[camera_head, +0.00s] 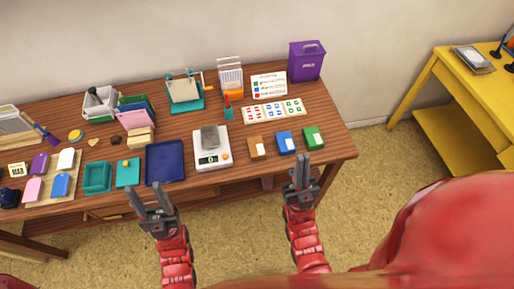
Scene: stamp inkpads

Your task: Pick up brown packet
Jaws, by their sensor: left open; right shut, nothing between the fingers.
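The brown packet (256,147) lies on the wooden table near its front edge, with a white label on its face. It is the leftmost in a row with a blue packet (285,142) and a green packet (313,137). My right gripper (301,161) is shut and empty, in front of the table edge, below and to the right of the brown packet. My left gripper (151,196) is open and empty at the table's front edge, well to the left of the brown packet.
A white scale (212,161) bearing a grey block (210,138) stands just left of the brown packet. A dark blue tray (165,161) lies further left. Behind the packets are a card with stamps (272,110) and a purple box (306,62).

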